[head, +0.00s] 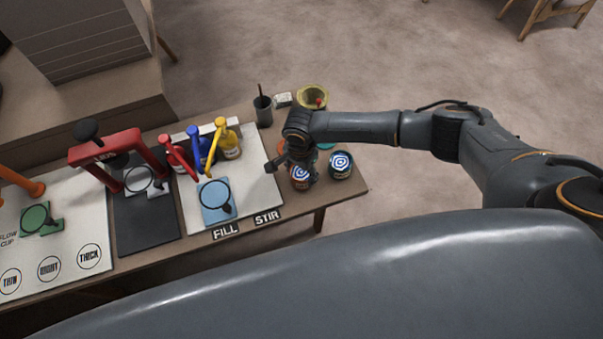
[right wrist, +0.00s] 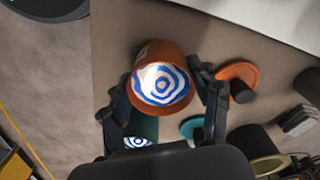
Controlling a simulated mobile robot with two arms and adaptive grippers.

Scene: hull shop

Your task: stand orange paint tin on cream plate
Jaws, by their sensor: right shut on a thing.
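The orange paint tin (right wrist: 148,52) has a blue and white swirl on its top. It sits between the two fingers of my right gripper (right wrist: 165,97), which is shut on it. In the head view the gripper (head: 290,167) is over the right part of the bench, and the tin (head: 300,179) shows just below it. I cannot tell whether the tin clears the bench. A pale plate (head: 158,190), probably the cream one, is partly hidden beneath the red frame, with a dark ring above it. My left gripper is not in view.
A dark tin (head: 341,164) with the same swirl stands close beside the orange one. The red frame (head: 105,150) stands over a dark mat. A cup (head: 263,110) and yellow bowl (head: 313,96) stand behind.

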